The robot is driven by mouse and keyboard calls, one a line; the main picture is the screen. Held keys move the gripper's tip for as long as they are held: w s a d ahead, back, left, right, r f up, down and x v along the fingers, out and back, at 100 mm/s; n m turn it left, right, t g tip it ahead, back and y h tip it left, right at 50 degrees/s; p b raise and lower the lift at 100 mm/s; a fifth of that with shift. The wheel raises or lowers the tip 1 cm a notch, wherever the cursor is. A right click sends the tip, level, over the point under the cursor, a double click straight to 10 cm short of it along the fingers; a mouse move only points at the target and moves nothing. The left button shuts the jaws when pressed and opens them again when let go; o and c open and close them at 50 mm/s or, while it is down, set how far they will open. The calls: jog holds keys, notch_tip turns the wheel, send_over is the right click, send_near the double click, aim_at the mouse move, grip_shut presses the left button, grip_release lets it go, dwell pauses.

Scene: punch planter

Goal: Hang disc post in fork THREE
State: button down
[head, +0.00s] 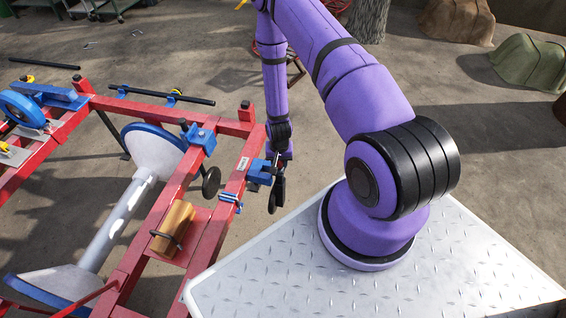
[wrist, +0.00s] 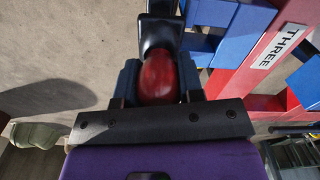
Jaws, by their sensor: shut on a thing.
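My gripper (wrist: 158,85) is shut on the rounded dark red grip of the disc post (wrist: 158,75) in the wrist view. A black part of the post runs on beyond the grip, beside blue metal. In the head view my gripper (head: 277,155) is above the right side of the red frame, and a black disc (head: 276,195) hangs just below it. The THREE label (wrist: 279,46) is on a red beam to the right in the wrist view. A blue fork (head: 262,172) is on that beam, close beside the gripper. I cannot tell whether the post touches or sits in it.
Another black disc (head: 211,181) shows left of the beam. A blue bracket (head: 199,138) and a wooden block (head: 173,229) are on the red frame (head: 205,245). A grey roller with white end discs (head: 115,215) lies left. Open floor is behind my arm.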

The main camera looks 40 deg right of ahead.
jog(key=shift+w+a, duration=0.9)
jog(key=shift+w, duration=0.25)
jog(key=shift+w+a, duration=0.85)
jog(key=shift+w, duration=0.3)
jog(key=shift+a+f, duration=0.1)
jog(key=shift+f, duration=0.7)
dwell(0.5)
jog(key=c, duration=0.7)
grip_release()
jog(key=shift+o, duration=0.2)
jog(key=shift+s, duration=0.1)
notch_tip(320, 180, up, 11)
jog(key=shift+f, duration=0.1)
